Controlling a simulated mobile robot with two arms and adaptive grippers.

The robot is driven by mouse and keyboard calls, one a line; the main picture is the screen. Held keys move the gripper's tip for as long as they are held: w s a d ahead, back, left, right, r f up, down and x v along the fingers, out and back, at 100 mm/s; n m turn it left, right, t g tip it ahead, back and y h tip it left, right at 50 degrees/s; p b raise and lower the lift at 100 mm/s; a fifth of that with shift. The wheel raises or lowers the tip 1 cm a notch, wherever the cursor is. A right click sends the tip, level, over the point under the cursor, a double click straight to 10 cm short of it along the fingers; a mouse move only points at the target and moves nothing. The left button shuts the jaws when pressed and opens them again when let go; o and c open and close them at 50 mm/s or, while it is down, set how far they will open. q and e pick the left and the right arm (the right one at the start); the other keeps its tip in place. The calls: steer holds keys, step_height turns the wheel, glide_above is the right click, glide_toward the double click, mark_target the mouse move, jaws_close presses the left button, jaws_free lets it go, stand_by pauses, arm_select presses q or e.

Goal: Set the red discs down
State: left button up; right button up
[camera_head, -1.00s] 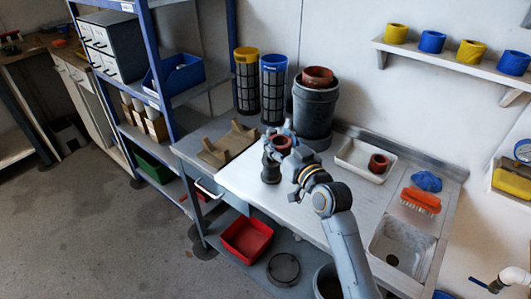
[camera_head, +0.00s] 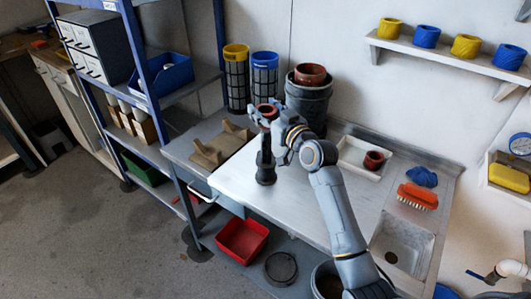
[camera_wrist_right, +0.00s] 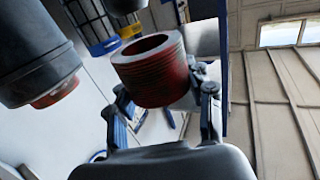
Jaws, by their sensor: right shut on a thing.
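My right gripper (camera_head: 264,113) is shut on a red disc (camera_head: 268,109), a ribbed, hollow ring. It holds the ring raised above a black stand (camera_head: 265,168) on the metal bench. In the right wrist view the red disc (camera_wrist_right: 150,72) sits between the fingers (camera_wrist_right: 160,105), its open end showing. Another red disc (camera_head: 310,74) sits on top of a dark grey canister (camera_head: 311,103). A third red disc (camera_head: 374,160) lies in a white tray (camera_head: 349,166). My left gripper is not in view.
A brown cradle (camera_head: 217,146) is left of the stand. Yellow-topped (camera_head: 236,82) and blue-topped (camera_head: 265,80) mesh cylinders stand behind. A red brush (camera_head: 418,196) and sink (camera_head: 401,243) are at right. The bench front (camera_head: 310,205) is clear.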

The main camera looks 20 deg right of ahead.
steer(key=b, duration=0.1)
glide_above(269, 153)
steer(key=w, duration=0.2)
steer(key=f, duration=0.9)
steer(key=shift+a, duration=0.25)
step_height(269, 153, down, 4)
steer(key=shift+f+b, duration=0.25)
steer(key=shift+b, duration=0.5)
steer(key=shift+f, duration=0.3)
steer(key=shift+f+b, duration=0.25)
steer(key=shift+b, duration=0.05)
steer(key=o, duration=1.2)
steer(key=shift+r, duration=0.1)
steer(key=shift+c, duration=0.2)
